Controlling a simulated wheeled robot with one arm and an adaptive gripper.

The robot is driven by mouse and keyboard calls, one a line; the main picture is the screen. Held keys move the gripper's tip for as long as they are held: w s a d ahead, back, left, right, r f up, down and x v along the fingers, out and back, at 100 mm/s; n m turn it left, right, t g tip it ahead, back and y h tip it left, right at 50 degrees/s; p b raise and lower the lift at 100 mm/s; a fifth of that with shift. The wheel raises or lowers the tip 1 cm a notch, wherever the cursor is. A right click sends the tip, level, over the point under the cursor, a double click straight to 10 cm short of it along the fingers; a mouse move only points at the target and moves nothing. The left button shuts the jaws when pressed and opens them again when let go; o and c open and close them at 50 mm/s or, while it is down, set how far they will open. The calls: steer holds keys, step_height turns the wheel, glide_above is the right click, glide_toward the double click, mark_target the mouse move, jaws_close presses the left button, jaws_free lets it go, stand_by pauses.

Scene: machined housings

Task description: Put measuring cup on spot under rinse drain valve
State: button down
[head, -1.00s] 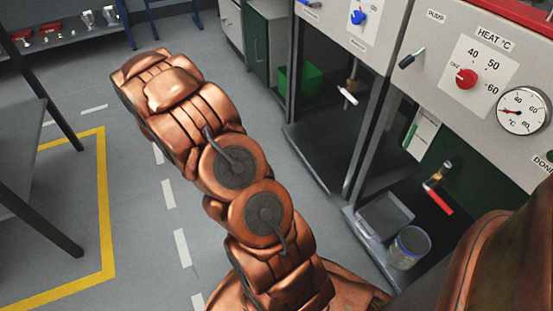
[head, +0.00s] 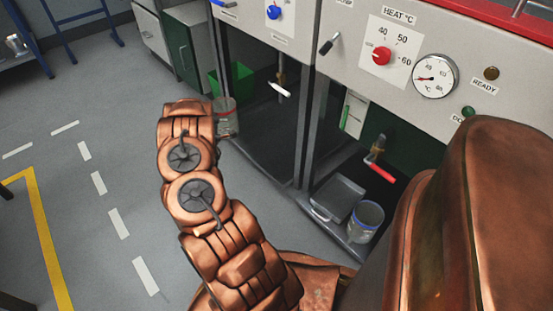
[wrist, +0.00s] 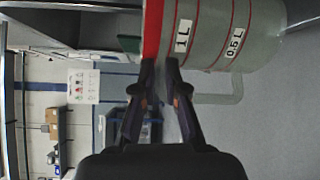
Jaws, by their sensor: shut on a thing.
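In the head view the cup (head: 227,120) shows just beyond my arm, at the left front of the left bay. My gripper is hidden there. A drain valve with a white handle (head: 280,90) hangs in that bay, under the panel with the blue knob. No marked spot is discernible on the dark bay floor (head: 262,140).
In the right bay a valve with a red handle (head: 380,172) hangs above a grey tray (head: 338,197) and a blue-rimmed container (head: 365,222). A metal post (head: 312,125) separates the bays. A green bin (head: 240,78) stands behind the cup.

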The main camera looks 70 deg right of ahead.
steer(key=s+d+f+m+g+h, duration=0.1)
steer(key=s+d+f+m+g, duration=0.15)
steer(key=s, duration=0.75)
steer(key=s+d+f+m+g, duration=0.15)
steer(key=s+d+f, duration=0.25)
steer(key=s, duration=0.5)
step_height(320, 180, down, 10)
steer(key=g+b, duration=0.1)
steer(key=b, duration=0.4)
steer(key=shift+s+a, duration=0.15)
steer(key=shift+a, duration=0.05)
steer(key=c, duration=1.2)
jaws_free()
steer(key=a+r+p, duration=0.1)
steer(key=a+p, duration=0.2)
steer(key=a, duration=0.9)
steer(key=shift+s, duration=0.3)
